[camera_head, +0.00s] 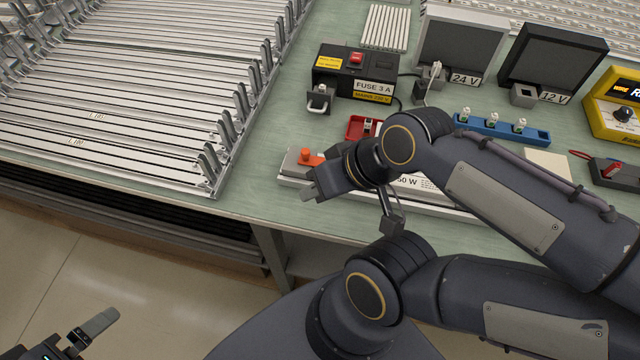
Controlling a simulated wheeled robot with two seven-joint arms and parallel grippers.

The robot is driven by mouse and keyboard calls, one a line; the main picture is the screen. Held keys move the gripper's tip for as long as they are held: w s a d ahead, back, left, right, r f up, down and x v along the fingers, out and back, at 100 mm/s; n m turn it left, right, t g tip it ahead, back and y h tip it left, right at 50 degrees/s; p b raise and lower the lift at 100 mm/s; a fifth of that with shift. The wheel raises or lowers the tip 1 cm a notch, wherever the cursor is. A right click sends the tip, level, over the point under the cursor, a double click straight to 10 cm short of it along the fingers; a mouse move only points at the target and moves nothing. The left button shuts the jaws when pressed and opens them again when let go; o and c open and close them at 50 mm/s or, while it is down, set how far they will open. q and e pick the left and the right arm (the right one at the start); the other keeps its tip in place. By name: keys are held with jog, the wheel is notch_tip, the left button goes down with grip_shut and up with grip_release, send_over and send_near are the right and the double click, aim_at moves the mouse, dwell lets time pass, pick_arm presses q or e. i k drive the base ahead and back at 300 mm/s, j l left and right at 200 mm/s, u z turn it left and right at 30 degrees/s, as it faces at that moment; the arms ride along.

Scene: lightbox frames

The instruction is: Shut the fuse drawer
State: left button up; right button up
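My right gripper (351,207) is in front of the box, nearer to me, and apart from the drawer. Its fingers are spread and nothing shows between them. My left gripper (92,335) is at the lower left, over the floor. Only part of it shows, with one finger clear.
A white ballast marked "W" (435,190) with an orange button lies under my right arm. A red tray (358,126) lies between it and the box. Metal racks (130,130) fill the left. A blue holder (490,130) and grey and black units stand right. Green tabletop beside the drawer is clear.

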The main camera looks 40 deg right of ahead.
aim_at(317, 102)
jog(key=k+z, duration=0.15)
jog(key=z, duration=1.05)
jog(key=j+z, duration=0.1)
jog(key=z, duration=0.15)
jog(key=i+j+z, duration=0.25)
jog(key=k+l, duration=0.1)
